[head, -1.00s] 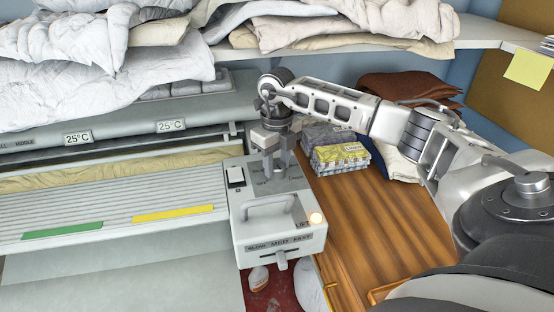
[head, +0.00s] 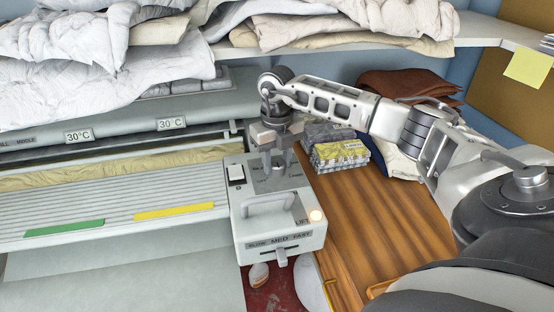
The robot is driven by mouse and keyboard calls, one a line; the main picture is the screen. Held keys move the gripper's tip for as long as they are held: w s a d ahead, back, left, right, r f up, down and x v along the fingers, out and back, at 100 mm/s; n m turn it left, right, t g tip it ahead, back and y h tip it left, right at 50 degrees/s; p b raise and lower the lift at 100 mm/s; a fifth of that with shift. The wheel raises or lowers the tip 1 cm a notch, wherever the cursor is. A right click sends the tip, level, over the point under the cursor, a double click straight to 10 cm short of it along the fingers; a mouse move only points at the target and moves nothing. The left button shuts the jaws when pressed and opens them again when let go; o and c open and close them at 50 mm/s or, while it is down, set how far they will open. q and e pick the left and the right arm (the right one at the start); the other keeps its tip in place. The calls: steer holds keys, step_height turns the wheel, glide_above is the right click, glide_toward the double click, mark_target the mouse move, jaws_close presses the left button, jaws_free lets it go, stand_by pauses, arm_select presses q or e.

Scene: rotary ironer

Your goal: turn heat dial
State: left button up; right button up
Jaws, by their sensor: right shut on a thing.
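The rotary ironer has a grey control box (head: 285,225) at its right end. My right gripper (head: 275,165) comes down over the back of the box and is shut on the heat dial, which the fingers mostly hide. The box also carries a white rocker switch (head: 236,173), a grey bar handle (head: 268,204), a lit round lamp (head: 316,215) and a SLOW MED FAST lever (head: 281,257) on its front. Two temperature displays on the ironer, a left one (head: 79,136) and a right one (head: 171,124), both read 30°C. My left gripper is not in view.
A slatted feed board (head: 110,212) with green (head: 65,228) and yellow (head: 174,211) strips lies left of the box. A wooden table (head: 375,225) is to the right, with a folded patterned stack (head: 338,153) near the gripper. A shelf (head: 480,42) with linens hangs above.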

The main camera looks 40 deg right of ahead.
mark_target(276, 163)
steer(key=o, duration=1)
steer(key=shift+r, duration=0.1)
steer(key=shift+r, duration=0.1)
step_height(276, 163, up, 7)
steer(key=shift+r+b, duration=0.2)
steer(key=shift+b, duration=0.2)
steer(key=shift+a+f, duration=0.1)
